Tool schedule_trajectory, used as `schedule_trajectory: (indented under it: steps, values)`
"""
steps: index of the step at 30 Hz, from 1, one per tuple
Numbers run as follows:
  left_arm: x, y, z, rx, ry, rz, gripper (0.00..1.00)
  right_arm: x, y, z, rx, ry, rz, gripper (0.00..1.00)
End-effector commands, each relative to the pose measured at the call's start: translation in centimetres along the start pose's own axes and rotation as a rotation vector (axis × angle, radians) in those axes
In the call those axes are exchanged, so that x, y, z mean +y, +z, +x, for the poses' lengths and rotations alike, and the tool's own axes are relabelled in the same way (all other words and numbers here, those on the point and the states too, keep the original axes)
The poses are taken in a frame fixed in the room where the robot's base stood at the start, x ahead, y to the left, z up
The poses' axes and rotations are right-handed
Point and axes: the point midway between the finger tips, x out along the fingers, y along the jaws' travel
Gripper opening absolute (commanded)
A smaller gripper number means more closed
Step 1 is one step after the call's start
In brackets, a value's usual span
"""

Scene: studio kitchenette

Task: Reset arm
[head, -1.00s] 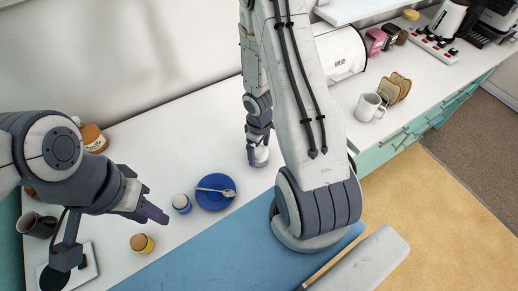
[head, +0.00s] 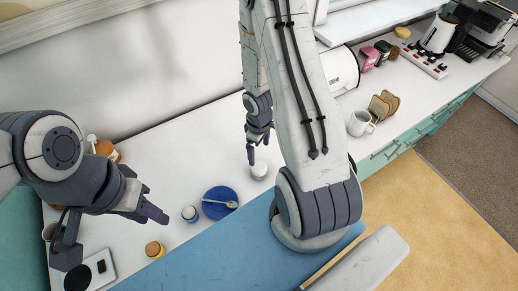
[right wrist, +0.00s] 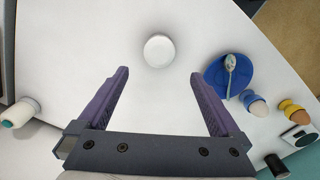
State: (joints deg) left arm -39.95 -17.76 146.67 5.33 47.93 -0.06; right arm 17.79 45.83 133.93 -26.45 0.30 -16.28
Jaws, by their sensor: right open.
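My right arm fills the middle of the head view. Its gripper (head: 258,150) points down, open and empty, just behind a small white round object (head: 259,171) on the counter. In the right wrist view the same object (right wrist: 158,51) stands ahead of the spread fingers (right wrist: 159,78), with nothing between them. My left gripper (head: 112,238) hangs at the left of the head view with its two fingers spread wide and nothing seen between them. It is over the counter's left end, by a yellow egg cup (head: 155,249).
A blue plate with a spoon (head: 218,210) and a blue egg cup (head: 189,214) stand between the grippers. A white mug (head: 360,123), toast in a rack (head: 383,105) and a bread bin (head: 342,72) are at right.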

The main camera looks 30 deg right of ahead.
Motion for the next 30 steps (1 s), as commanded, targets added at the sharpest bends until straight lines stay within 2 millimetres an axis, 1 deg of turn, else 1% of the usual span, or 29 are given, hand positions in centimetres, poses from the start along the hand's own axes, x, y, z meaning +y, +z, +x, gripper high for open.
schedule_trajectory:
  steps: [16,18,20,23,25,26,27,29,30]
  values:
    - [0.0,0.0,0.0,-0.001,0.000,0.000,0.36,0.0,0.0,0.0,0.000,0.001,-0.001,1.00]
    - [0.0,0.0,0.5,0.000,0.000,0.000,0.36,-0.2,-0.4,0.0,0.000,0.006,-0.005,1.00]
    - [-0.1,0.1,1.4,0.000,0.000,0.000,0.36,-0.6,-1.1,-0.2,0.000,0.019,-0.013,1.00]
    - [-0.3,0.2,3.9,0.000,0.000,0.000,0.36,-2.2,-2.9,-0.9,-0.001,0.050,-0.033,1.00]
    - [-0.4,0.3,6.0,-0.001,0.000,0.000,0.36,-4.4,-4.2,-1.7,0.003,0.072,-0.049,1.00]
    - [-0.5,0.4,7.0,-0.001,0.000,0.000,0.36,-5.5,-4.6,-2.1,0.006,0.079,-0.053,1.00]
    - [-0.6,0.5,8.2,-0.001,0.000,-0.001,0.36,-7.2,-5.0,-2.7,0.010,0.085,-0.061,1.00]
    - [-0.7,0.6,10.0,-0.001,0.000,-0.001,0.36,-9.8,-5.3,-3.5,0.019,0.087,-0.071,1.00]
    - [-0.8,0.6,11.1,-0.001,0.000,-0.001,0.36,-11.6,-5.3,-3.9,0.026,0.084,-0.079,1.00]
